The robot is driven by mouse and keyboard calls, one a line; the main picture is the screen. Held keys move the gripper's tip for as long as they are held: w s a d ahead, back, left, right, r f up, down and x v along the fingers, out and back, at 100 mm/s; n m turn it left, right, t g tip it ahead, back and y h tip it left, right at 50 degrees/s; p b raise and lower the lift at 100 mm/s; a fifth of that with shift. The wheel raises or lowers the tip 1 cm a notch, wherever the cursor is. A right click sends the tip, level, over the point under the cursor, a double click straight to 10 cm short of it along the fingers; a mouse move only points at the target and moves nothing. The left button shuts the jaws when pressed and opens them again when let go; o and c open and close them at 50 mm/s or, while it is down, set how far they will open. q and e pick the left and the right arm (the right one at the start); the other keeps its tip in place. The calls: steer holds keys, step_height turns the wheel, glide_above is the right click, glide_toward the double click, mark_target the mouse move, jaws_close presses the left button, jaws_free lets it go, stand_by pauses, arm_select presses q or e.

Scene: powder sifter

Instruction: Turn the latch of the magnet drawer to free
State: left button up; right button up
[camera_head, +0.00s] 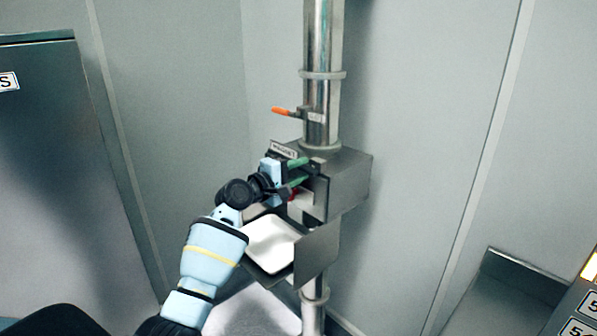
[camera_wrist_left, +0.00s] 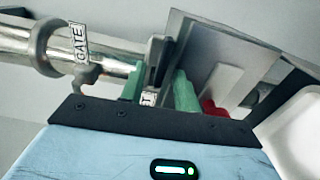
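The magnet drawer's grey housing (camera_head: 347,178) is mounted on the steel pipe, with a small "MAGNET" label (camera_head: 284,149) at its upper left. My left gripper (camera_head: 300,172) is at the front of the housing, its green fingers pointing at it, one above the other. In the left wrist view, my left gripper (camera_wrist_left: 160,88) has its fingers apart. A dark latch-like piece (camera_wrist_left: 156,52) shows just beyond the gap between them; I cannot tell whether they touch it. A red part (camera_wrist_left: 213,109) sits beside the fingers, partly hidden. My right gripper is out of view.
An orange-handled gate lever (camera_head: 281,111) sticks out of the pipe above the housing. A white tray (camera_head: 270,243) is below my left gripper, beside a grey metal plate (camera_head: 316,254). A grey cabinet (camera_head: 50,130) stands at the left.

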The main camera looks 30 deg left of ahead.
arm_select(q)
steer(key=v, duration=0.7)
steer(key=shift+s+a, duration=0.15)
steer(key=shift+s, duration=0.25)
steer(key=s+d+f+m+g+y, duration=0.1)
steer(key=s+d+f+m+g, duration=0.35)
steer(key=s+f, duration=0.65)
steer(key=s+d+f+m+g+y, duration=0.1)
steer(key=s+d+f+m+g, duration=0.45)
steer(key=f, duration=0.85)
steer(key=s+d+f+m+g+y, duration=0.1)
steer(key=s+f+m+g, duration=0.1)
steer(key=s, duration=0.7)
steer(key=s+d+f+m+g+y, duration=0.1)
steer(key=s+d+f+m, duration=0.15)
steer(key=s, duration=0.75)
steer(key=s+f+m+g+y, duration=0.2)
steer(key=s, duration=0.7)
steer(key=w+d+f+t+h, duration=0.2)
steer(key=w+f+t, duration=0.4)
steer(key=f, duration=0.4)
steer(key=shift+w+d+t, duration=0.3)
steer(key=shift+d+t, duration=0.15)
steer(key=shift+t, duration=0.35)
